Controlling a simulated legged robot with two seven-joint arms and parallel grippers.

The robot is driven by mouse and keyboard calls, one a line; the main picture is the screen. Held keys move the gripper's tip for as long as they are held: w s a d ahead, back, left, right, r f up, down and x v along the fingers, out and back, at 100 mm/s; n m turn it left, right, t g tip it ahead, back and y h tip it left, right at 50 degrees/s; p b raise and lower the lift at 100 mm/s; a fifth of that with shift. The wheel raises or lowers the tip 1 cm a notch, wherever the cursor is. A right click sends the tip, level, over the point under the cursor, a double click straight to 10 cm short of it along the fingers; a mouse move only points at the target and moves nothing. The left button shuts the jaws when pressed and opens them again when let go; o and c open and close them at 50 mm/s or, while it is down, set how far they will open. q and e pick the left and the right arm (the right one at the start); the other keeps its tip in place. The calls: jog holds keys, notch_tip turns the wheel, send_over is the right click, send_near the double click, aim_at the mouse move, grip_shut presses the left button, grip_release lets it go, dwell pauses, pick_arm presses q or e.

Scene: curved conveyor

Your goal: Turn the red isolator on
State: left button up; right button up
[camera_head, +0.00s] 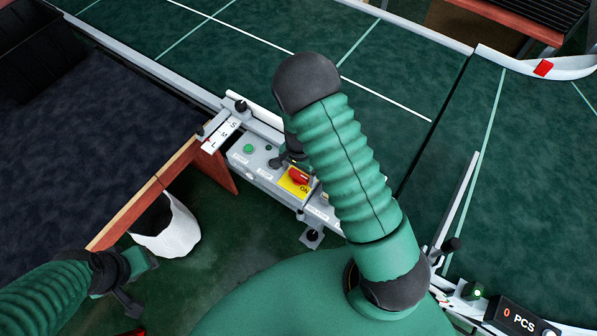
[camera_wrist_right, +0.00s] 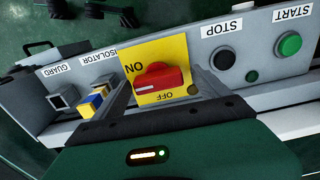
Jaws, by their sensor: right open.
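The red isolator knob (camera_head: 299,176) sits on a yellow plate (camera_head: 291,187) on the grey control panel. In the right wrist view the red knob (camera_wrist_right: 158,78) lies lengthwise across the yellow plate (camera_wrist_right: 180,50), which reads ON at the left and OFF below, upside down. A pale line marks the knob's lower left. My right gripper (camera_wrist_right: 160,92) is open, with one finger on each side of the knob; contact cannot be told. In the head view my right arm partly covers this gripper (camera_head: 284,161). My left gripper (camera_head: 128,277) is away at lower left; its jaws are unclear.
Green START (camera_wrist_right: 289,44) and black STOP (camera_wrist_right: 223,53) buttons sit beside the plate. The conveyor (camera_head: 400,60) lies beyond; a white bin (camera_head: 170,230) stands below left.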

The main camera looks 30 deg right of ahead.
aim_at(299, 173)
notch_tip(299, 173, up, 17)
jog(key=p, duration=0.1)
jog(key=shift+f, duration=0.15)
dwell(0.4)
jog(key=s+a+r+n+t, duration=0.2)
jog(key=s+a+n, duration=0.5)
jog(key=n, duration=0.6)
jog(key=shift+s+a+r+n+t, duration=0.2)
jog(key=shift+s+r+n+t, duration=0.15)
jog(key=shift+s+r, duration=0.7)
jog(key=shift+s+f, duration=0.1)
jog(key=shift+s, duration=0.2)
jog(key=shift+w, duration=0.15)
